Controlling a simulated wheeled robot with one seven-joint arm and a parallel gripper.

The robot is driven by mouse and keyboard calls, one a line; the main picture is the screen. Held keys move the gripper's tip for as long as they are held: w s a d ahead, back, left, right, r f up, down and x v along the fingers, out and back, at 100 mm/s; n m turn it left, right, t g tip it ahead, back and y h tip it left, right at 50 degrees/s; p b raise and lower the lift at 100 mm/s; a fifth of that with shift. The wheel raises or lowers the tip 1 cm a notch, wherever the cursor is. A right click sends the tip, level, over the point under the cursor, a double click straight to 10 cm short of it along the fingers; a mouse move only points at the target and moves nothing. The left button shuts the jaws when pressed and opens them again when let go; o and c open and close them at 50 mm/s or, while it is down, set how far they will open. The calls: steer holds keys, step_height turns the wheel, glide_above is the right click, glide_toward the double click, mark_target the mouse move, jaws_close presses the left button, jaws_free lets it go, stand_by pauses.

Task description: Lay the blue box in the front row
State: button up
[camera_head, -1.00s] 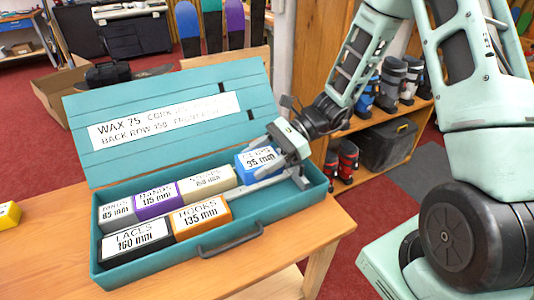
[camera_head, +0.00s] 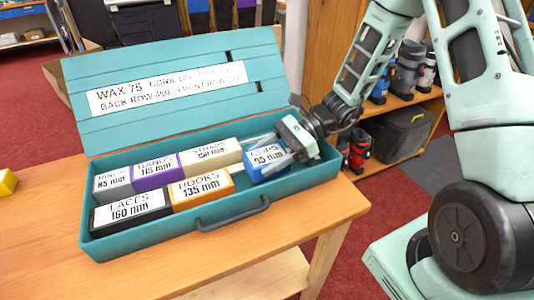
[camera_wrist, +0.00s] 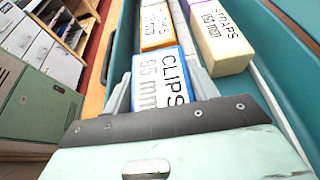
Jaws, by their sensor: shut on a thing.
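The blue box (camera_head: 266,162), with a white label reading CLIPS 95 mm, is inside the right part of the teal case (camera_head: 150,240). My gripper (camera_head: 272,158) is shut on it, with one finger along each side. In the wrist view the blue box (camera_wrist: 160,85) lies between the fingers, in line with the orange HOOKS box (camera_wrist: 157,25) of the front row. The cream STRAPS box (camera_wrist: 220,40) is off to the right there. I cannot tell whether the blue box touches the case floor. The black LACES box (camera_head: 130,212) is left of HOOKS in the front row.
The back row holds the grey RINGS box (camera_head: 113,183), purple BANDS box (camera_head: 158,173) and STRAPS. The case's open lid (camera_head: 170,90) stands behind, with a partly readable label (camera_head: 165,88). A handle (camera_head: 232,214) is on the case's front wall. A yellow block (camera_head: 7,182) lies at the table's left.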

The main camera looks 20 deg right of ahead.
steer(key=o, duration=1.1)
